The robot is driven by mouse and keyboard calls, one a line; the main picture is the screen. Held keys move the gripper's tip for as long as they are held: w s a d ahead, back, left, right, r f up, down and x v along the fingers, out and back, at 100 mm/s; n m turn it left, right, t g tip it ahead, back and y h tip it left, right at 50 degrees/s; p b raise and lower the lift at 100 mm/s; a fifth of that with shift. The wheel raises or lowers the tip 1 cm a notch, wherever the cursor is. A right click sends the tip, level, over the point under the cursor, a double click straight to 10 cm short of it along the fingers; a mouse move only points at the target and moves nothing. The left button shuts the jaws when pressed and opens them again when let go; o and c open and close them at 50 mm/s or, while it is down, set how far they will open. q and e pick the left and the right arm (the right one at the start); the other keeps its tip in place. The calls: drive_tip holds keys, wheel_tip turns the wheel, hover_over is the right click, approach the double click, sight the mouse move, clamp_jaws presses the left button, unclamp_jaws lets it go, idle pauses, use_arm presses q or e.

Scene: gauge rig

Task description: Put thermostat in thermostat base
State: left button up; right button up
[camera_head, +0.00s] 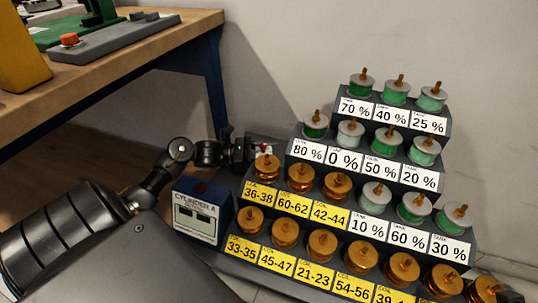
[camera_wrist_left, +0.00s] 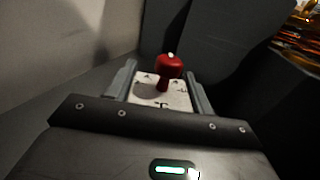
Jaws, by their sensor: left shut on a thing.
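My left gripper (camera_head: 254,150) is behind the blue and white box, at the left side of the stepped rack. In the left wrist view its two fingers (camera_wrist_left: 162,82) are shut on a small white plate with a red knob, which looks like the thermostat (camera_wrist_left: 168,68). Dark markings show on the plate around the knob. I cannot pick out the thermostat base for certain in either view.
The stepped rack (camera_head: 300,150) carries several green-and-white tanks and copper coils above labels. A box marked CYLINDER A (camera_head: 196,215) stands at its left end. A wooden table (camera_head: 130,58) with equipment is at upper left. Bare wall lies behind the rack.

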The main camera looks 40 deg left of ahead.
use_arm(q)
drive_tip(key=o, duration=1.1)
drive_tip(key=shift+f, duration=0.1)
drive_tip(key=shift+c, duration=0.2)
drive_tip(key=shift+r, duration=0.2)
drive_tip(key=p+v, duration=0.1)
drive_tip(key=v, duration=1.1)
